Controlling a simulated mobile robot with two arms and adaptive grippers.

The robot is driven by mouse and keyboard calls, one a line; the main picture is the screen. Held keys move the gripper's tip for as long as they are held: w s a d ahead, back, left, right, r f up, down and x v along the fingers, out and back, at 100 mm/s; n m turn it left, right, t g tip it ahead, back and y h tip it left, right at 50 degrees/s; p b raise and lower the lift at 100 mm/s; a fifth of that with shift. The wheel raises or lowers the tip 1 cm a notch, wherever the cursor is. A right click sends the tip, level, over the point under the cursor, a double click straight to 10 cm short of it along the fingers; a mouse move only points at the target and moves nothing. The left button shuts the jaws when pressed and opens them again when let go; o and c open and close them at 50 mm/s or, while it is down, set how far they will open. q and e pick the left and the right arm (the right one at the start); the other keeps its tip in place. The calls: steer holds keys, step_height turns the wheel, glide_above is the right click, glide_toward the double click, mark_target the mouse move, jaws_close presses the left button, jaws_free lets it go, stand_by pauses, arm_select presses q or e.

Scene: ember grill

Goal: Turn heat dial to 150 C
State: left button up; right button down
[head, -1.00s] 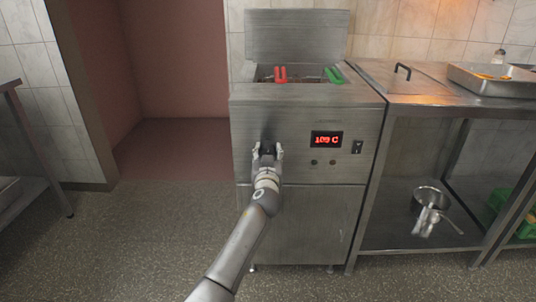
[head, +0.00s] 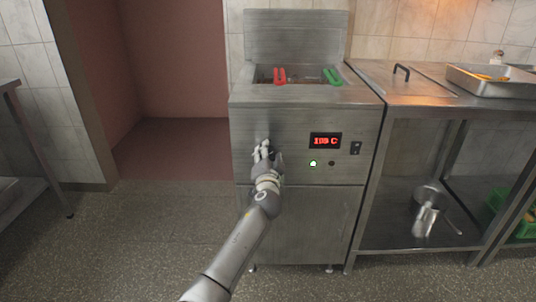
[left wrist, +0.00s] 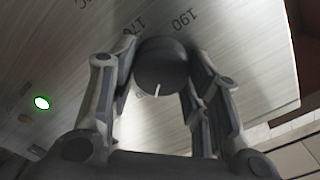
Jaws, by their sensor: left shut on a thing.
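The heat dial (left wrist: 162,66) is a dark round knob with a white pointer line, on the brushed steel front of the fryer (head: 300,205). In the left wrist view, my left gripper (left wrist: 160,80) has its two fingers on either side of the dial, shut on it. Printed marks 170 and 190 show around the dial; other marks are partly hidden. In the head view, my left gripper (head: 264,150) covers the dial. The red display (head: 325,141) shows a temperature in C, too blurred to read surely. My right gripper is not in view.
A green light (head: 313,163) glows below the display, with a dark lamp beside it and a switch (head: 355,148) to the right. Red (head: 279,76) and green (head: 332,76) handles lie over the fryer well. A steel table (head: 430,95) stands at the right. Floor at left is clear.

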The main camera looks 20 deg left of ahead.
arm_select(q)
steer(key=shift+f+m+p, duration=0.2)
steer(key=shift+m+p, duration=1.05)
steer(key=shift+m, duration=2.3)
steer(key=shift+f+m+p, duration=0.15)
steer(key=shift+m+p, duration=1.05)
steer(key=shift+m, duration=2.35)
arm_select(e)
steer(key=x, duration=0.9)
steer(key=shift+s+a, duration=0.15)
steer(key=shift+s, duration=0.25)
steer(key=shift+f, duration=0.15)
arm_select(q)
steer(key=shift+d, duration=0.1)
steer(key=o, duration=1)
steer(key=v, duration=1.2)
